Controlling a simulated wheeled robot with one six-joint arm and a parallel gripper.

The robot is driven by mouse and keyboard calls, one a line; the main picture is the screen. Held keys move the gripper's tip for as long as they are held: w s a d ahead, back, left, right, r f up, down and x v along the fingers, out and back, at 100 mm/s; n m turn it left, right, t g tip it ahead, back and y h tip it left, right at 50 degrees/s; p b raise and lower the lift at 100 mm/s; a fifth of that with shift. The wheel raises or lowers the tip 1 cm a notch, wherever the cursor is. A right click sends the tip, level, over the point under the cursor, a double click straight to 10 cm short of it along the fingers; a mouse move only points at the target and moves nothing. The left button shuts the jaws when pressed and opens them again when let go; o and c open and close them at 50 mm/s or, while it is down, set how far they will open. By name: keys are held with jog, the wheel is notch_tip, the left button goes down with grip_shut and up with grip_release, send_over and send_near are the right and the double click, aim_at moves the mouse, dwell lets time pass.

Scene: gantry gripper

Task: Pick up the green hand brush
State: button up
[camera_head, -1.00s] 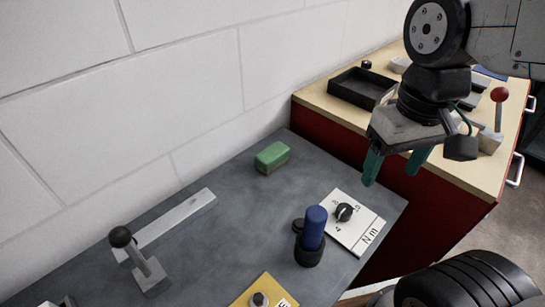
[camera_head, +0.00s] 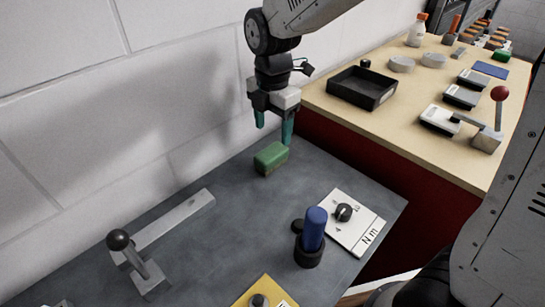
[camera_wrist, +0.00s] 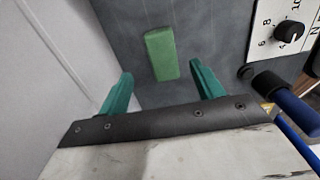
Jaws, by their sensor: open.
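The green hand brush (camera_head: 271,158) is a small block lying on the dark grey tabletop near the white wall. My gripper (camera_head: 273,132) is open and empty, with teal fingers pointing down just above the brush in the head view. In the wrist view the brush (camera_wrist: 161,54) lies ahead of the fingertips, between the lines of the two fingers of my gripper (camera_wrist: 160,80). The fingers look apart from it. The brush's underside is hidden.
A blue-handled tool (camera_head: 314,230) stands upright in a dark holder, beside a white dial plate (camera_head: 355,222). A black-knobbed lever (camera_head: 140,262) and a grey bar (camera_head: 175,222) are at left. A wooden-topped bench (camera_head: 400,125) with a black tray (camera_head: 362,88) stands at right.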

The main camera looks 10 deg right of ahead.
aim_at(271, 151)
jog(key=shift+s+a+f, duration=0.15)
jog(key=shift+f, duration=1.8)
jog(key=shift+s+a+f, duration=0.1)
jog(key=shift+f, duration=1.8)
jog(key=shift+f, duration=0.25)
jog(key=c, duration=1.2)
jog(key=shift+r, duration=0.5)
notch_tip(271, 151, up, 3)
jog(key=shift+s+r, duration=0.1)
jog(key=shift+r, duration=0.1)
jog(key=s+d, duration=0.1)
jog(key=s, duration=0.4)
jog(key=s+d, duration=0.1)
jog(key=s, duration=0.4)
jog(key=s+d+r, duration=0.1)
jog(key=s, duration=0.4)
jog(key=shift+s+d, duration=0.15)
jog(key=shift+s, duration=0.15)
